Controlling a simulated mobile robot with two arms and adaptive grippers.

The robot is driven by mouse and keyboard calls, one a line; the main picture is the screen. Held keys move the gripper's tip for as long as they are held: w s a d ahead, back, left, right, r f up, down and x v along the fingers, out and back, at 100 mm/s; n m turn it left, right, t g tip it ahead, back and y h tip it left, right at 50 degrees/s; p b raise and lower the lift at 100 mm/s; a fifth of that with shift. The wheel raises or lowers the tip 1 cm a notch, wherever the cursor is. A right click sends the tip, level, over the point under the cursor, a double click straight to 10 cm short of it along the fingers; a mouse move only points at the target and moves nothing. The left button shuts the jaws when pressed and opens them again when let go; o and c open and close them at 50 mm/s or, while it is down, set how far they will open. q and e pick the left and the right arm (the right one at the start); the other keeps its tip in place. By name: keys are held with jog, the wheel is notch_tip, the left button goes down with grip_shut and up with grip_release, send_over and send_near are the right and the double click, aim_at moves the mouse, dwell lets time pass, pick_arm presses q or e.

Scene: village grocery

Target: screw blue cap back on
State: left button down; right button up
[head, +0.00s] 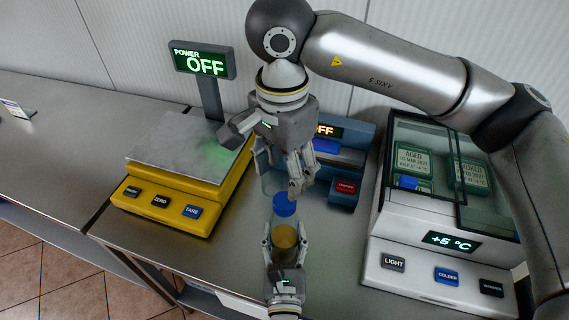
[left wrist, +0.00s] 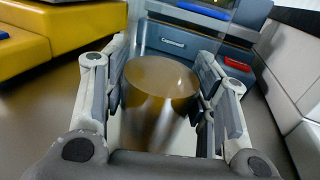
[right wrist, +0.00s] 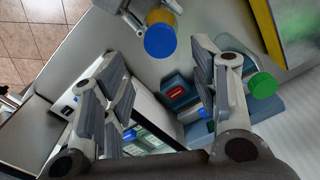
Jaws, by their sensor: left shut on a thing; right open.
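My left gripper (head: 284,243) is shut on a container (head: 284,237) with an amber-brown end. In the left wrist view, this container (left wrist: 160,85) fills the space between the fingers (left wrist: 160,100). The blue cap (head: 284,205) shows just beyond the amber part in the head view. In the right wrist view, the round blue cap (right wrist: 160,41) overlaps the amber part. I cannot tell whether the cap touches the container. My right gripper (head: 300,185) is open, close to the cap on its far side. In the right wrist view, the cap lies outside the open fingers (right wrist: 170,70).
A yellow scale (head: 170,190) stands at left. A blue device (head: 350,165) with a red button is behind the right gripper. A chilled glass-topped case (head: 440,260) stands at right. A green cap (right wrist: 262,85) shows beside the right fingers. Bare counter lies left of the left gripper.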

aim_at(284, 200)
jog(key=n, duration=0.5)
jog(key=shift+r, duration=0.2)
jog(key=shift+f, duration=4)
jog(key=shift+c, duration=0.4)
